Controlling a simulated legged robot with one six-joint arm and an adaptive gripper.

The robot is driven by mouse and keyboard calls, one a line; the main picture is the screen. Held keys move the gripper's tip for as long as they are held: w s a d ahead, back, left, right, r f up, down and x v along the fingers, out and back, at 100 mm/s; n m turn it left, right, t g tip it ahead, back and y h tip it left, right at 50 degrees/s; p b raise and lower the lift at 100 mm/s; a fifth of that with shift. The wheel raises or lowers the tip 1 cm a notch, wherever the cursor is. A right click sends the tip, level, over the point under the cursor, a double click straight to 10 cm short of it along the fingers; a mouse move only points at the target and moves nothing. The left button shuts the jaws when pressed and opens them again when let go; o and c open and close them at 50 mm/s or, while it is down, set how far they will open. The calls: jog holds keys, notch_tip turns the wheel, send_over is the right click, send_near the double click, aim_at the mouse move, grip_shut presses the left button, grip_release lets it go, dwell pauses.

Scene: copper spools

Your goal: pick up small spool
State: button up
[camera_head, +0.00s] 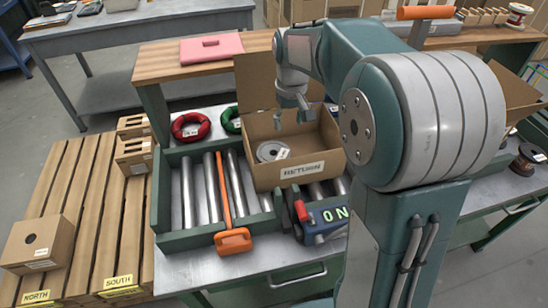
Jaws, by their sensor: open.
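A small pale grey spool (271,151) with a dark centre hole lies in the open cardboard box (283,178), near its left front part. My gripper (292,119) points down above the box's interior, to the upper right of the spool in the picture. It is open, with nothing visible between its fingers. A gap shows between the gripper and the spool. Part of the box's right side is hidden behind my arm. A dark spool (527,158) stands at the right edge, and a red and white spool (519,14) sits on the back shelf.
An orange-handled tool (232,240) lies across the rollers. Red (191,126) and green coils lie behind. Small cartons (37,243) stand on the wooden pallet (88,190) at left.

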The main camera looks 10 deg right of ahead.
jog(key=w+f, duration=0.1)
send_over(283, 149)
jog(key=f, duration=0.5)
jog(key=shift+s+d+f, duration=0.1)
jog(key=shift+s+f, duration=0.05)
jog(key=shift+s, duration=0.1)
jog(key=shift+d+f, duration=0.2)
jog(key=shift+f, duration=0.4)
jog(key=f, duration=0.3)
jog(key=a+f, duration=0.1)
jog(key=shift+w+f, duration=0.2)
jog(key=shift+f, duration=0.2)
jog(key=shift+d, duration=0.2)
grip_shut()
